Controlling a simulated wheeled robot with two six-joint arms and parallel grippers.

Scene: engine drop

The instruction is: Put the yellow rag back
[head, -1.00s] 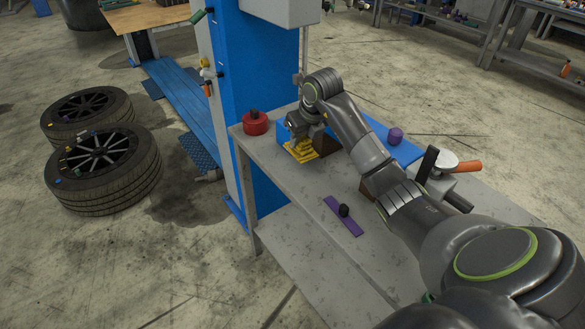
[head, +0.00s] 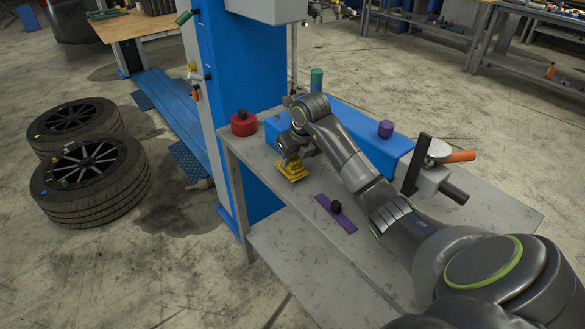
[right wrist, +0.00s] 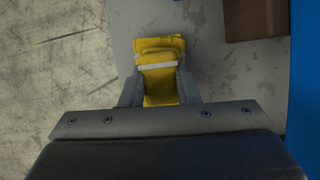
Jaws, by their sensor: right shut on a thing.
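The yellow rag (head: 293,171) is at the near edge of the grey workbench, under my right gripper (head: 288,160). In the right wrist view the rag (right wrist: 162,78) has a pale band across it and lies between the two fingers of my right gripper (right wrist: 159,91), which is shut on it. I cannot tell whether the rag touches the bench top. My left gripper is not in view.
A red pot (head: 243,123) stands at the bench's left corner. A long blue block (head: 386,150) lies behind my arm, with a purple knob (head: 386,129) on it. A purple strip (head: 337,213) lies nearer. A brown block (right wrist: 255,18) shows in the wrist view.

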